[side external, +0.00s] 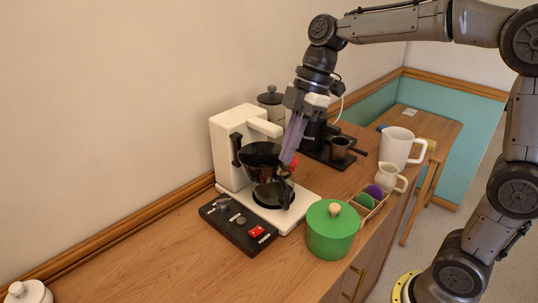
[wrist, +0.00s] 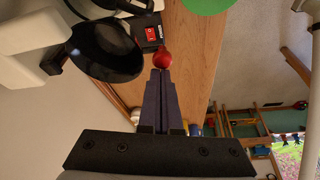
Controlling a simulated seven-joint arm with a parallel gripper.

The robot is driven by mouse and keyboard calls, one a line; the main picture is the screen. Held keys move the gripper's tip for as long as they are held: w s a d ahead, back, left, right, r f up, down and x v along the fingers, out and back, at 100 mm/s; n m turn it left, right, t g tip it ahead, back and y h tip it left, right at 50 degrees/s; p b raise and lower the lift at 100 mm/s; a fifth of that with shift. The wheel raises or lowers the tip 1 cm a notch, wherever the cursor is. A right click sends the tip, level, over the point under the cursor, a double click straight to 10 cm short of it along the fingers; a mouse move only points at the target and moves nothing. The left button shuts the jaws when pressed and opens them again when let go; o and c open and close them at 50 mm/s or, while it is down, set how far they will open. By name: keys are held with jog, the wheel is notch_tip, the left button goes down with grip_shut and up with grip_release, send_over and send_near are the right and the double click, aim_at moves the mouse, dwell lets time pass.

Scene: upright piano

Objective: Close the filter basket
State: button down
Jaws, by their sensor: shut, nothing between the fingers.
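The white coffee maker (side external: 230,150) stands against the wall. In the wrist view the basket is a dark round bowl (wrist: 105,50) at upper left. A red knob (wrist: 162,57) sits just beyond my fingertips there; it also shows in the side view (side external: 294,161), partly hidden. My gripper (side external: 285,162) is shut and empty, pointing down at the basket's right side. The fingertips (wrist: 160,72) are very close to the knob; I cannot tell whether they touch.
A black panel with a red switch (side external: 257,232) lies in front of the coffee maker. A green lidded pot (side external: 332,232), a tray of coloured balls (side external: 384,203), a cream jug (side external: 389,177) and a white pitcher (side external: 398,147) stand to the right. A black machine (side external: 320,140) stands behind my gripper.

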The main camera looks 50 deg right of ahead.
jog(key=w+d+n+g, duration=0.1)
jog(key=w+d+n, duration=0.1)
jog(key=d, duration=0.4)
jog(key=w+d+n+g, duration=0.1)
jog(key=d+n, duration=0.2)
jog(key=d, duration=0.3)
jog(key=shift+w+n, duration=0.4)
